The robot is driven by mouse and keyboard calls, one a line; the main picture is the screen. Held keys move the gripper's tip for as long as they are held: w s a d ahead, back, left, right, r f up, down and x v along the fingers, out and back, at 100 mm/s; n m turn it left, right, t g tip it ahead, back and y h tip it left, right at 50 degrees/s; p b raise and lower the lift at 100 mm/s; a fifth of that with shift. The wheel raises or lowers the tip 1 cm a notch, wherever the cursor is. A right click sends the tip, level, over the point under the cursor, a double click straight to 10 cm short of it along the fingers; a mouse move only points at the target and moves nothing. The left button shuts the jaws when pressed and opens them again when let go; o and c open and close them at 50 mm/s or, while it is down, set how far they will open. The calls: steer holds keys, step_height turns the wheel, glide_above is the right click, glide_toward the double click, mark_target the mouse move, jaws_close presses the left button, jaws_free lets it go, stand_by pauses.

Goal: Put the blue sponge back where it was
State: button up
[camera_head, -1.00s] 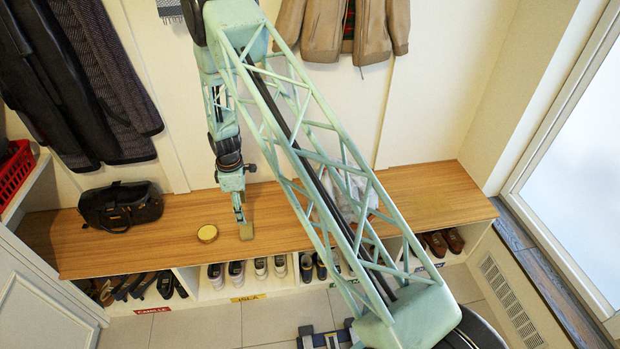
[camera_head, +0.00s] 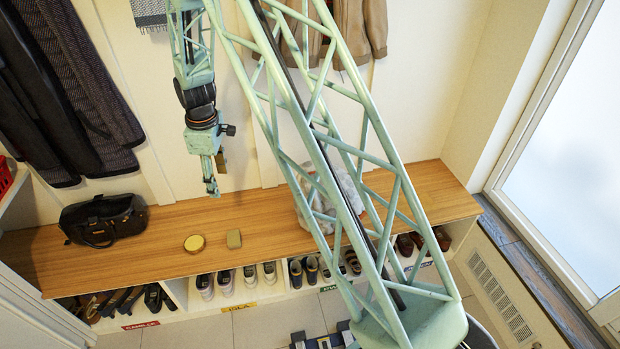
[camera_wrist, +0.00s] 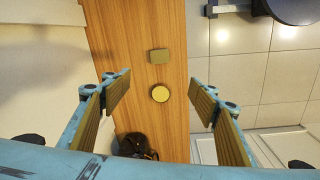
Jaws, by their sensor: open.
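I see no block that is clearly blue. A small tan-olive block (camera_head: 234,239), possibly the sponge, lies on the wooden bench top (camera_head: 290,213), just right of a round yellow tin (camera_head: 194,243) and apart from it. My gripper (camera_head: 211,186) is above and behind them, clear of the bench and pointing down. In the wrist view my gripper (camera_wrist: 161,95) has its two fingers wide apart with nothing between the pads. The block (camera_wrist: 159,56) and tin (camera_wrist: 160,93) lie on the bench below.
A black bag (camera_head: 103,220) sits at the bench's left end. A whitish crumpled bag (camera_head: 318,200) stands on the bench behind my arm. Shoes (camera_head: 227,283) fill the cubbies below. Coats (camera_head: 60,90) hang on the wall at left. The bench between the tin and whitish bag is mostly clear.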

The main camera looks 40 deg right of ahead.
steer(key=s+r+m+t, duration=0.1)
steer(key=s+r+m, duration=0.1)
steer(key=s+r, duration=0.65)
steer(key=s+r+m, duration=0.1)
steer(key=s+r, duration=0.4)
steer(key=r, duration=0.7)
steer(key=s+r+m+t, duration=0.1)
steer(key=s+r+m, duration=0.1)
steer(key=s+r, duration=0.65)
steer(key=s+r+m, duration=0.2)
steer(key=s+r, duration=0.3)
steer(key=s, duration=1)
steer(key=s+r+m+t, duration=0.1)
steer(key=s+r+m, duration=0.2)
steer(key=s, duration=1.2)
steer(key=shift+s+r+m, duration=0.25)
steer(key=shift+r+m, duration=0.05)
steer(key=shift+r, duration=0.9)
